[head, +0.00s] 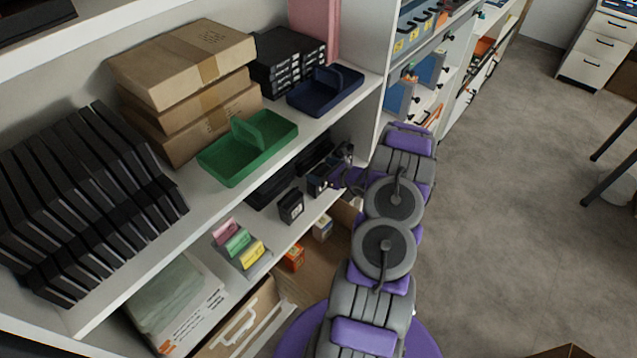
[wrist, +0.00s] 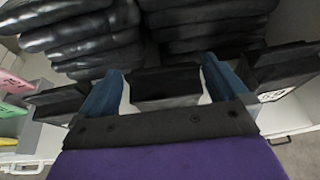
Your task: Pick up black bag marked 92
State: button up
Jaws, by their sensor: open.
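My gripper (wrist: 163,75) is open in the wrist view, with a blue finger on each side of a small black item (wrist: 166,82) with a pale lower face. I cannot tell whether the fingers touch it. A similar black item (wrist: 280,68) at right bears a white label that I cannot read surely, and another (wrist: 55,101) is at left. In the head view my gripper (head: 350,177) is at the lower shelf, partly hidden by my arm. Small black items (head: 290,206) (head: 318,180) stand there. No number 92 is clearly readable.
Stacked black bags (wrist: 85,35) lie behind the gripper's item. Pink, green and yellow packs (head: 238,241) stand left on the same shelf. The upper shelf holds cartons (head: 185,60), a green tray (head: 245,150) and a blue tray (head: 325,90). The floor (head: 510,200) at right is clear.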

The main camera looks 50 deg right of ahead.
jog(key=shift+w+f, duration=0.15)
jog(key=shift+w, duration=0.1)
jog(key=shift+d, duration=0.1)
jog(key=shift+c, duration=0.8)
jog(key=shift+f, duration=0.1)
jog(key=c, duration=0.9)
